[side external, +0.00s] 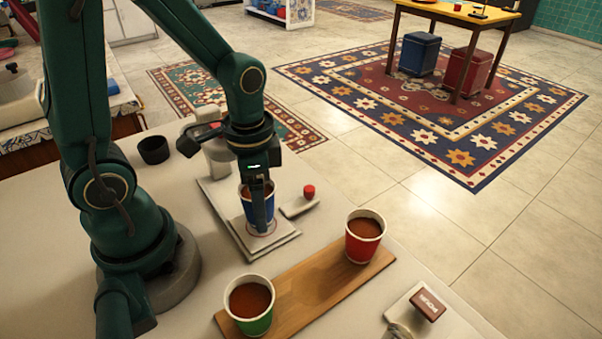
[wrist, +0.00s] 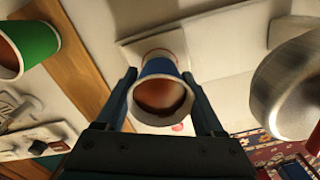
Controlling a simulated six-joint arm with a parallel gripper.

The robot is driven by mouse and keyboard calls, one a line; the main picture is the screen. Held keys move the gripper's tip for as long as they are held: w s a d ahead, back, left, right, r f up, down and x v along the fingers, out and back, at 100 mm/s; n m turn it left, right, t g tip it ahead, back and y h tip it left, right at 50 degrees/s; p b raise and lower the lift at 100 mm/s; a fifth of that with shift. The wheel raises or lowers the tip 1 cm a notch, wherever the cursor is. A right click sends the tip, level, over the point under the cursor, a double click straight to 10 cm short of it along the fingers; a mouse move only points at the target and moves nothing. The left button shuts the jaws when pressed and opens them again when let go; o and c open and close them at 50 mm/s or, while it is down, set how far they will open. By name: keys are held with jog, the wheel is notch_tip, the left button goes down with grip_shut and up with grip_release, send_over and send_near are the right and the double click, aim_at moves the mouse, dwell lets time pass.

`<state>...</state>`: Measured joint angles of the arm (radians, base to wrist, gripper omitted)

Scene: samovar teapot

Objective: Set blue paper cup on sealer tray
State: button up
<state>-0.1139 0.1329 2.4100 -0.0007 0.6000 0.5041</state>
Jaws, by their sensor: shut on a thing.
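The blue paper cup (side external: 250,207), filled with brown liquid, is held upright between the fingers of my gripper (side external: 262,200). In the wrist view, the fingers of my gripper (wrist: 170,103) lie on both sides of the blue cup (wrist: 158,68). The sealer tray (side external: 279,236) is the pale flat base under and around the cup, with a red ring marked near its front end. The cup is over the tray near that ring. I cannot tell whether its bottom touches the tray.
A wooden board (side external: 309,288) holds a green cup (side external: 250,302) and a red cup (side external: 364,236), both filled. A small lever with a red knob (side external: 309,191) is beside the tray. A black ring-shaped holder (side external: 154,150) stands behind. A stamp (side external: 428,304) lies at the front right.

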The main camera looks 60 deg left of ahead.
jog(key=shift+f, duration=0.5)
jog(key=shift+f, duration=0.15)
jog(key=o, duration=0.8)
jog(key=shift+o, duration=0.2)
